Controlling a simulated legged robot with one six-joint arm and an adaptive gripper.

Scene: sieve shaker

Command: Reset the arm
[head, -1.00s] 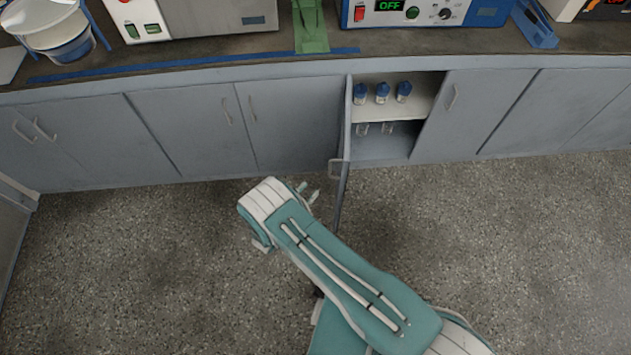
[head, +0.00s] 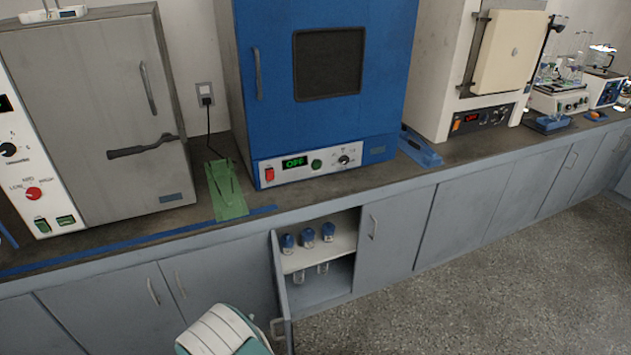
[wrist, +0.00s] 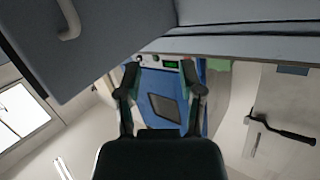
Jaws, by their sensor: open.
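My gripper (wrist: 160,68) is open and empty in the wrist view, with its two dark fingers spread apart. The blue oven (wrist: 163,100) shows between and beyond the fingers. In the head view the gripper is out of sight. Only a white and teal part of my arm shows at the bottom edge, left of the open cupboard door (head: 281,280). A grey door with a handle (wrist: 85,45), close to the camera, fills the upper left of the wrist view.
The open cupboard holds several blue-capped bottles (head: 307,238) on its shelf (head: 338,241) and clear glassware (head: 299,277) below. The bench (head: 200,215) carries a grey oven (head: 95,110), a blue oven (head: 325,130) and a cream furnace (head: 470,80). The floor (head: 480,310) at right is clear.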

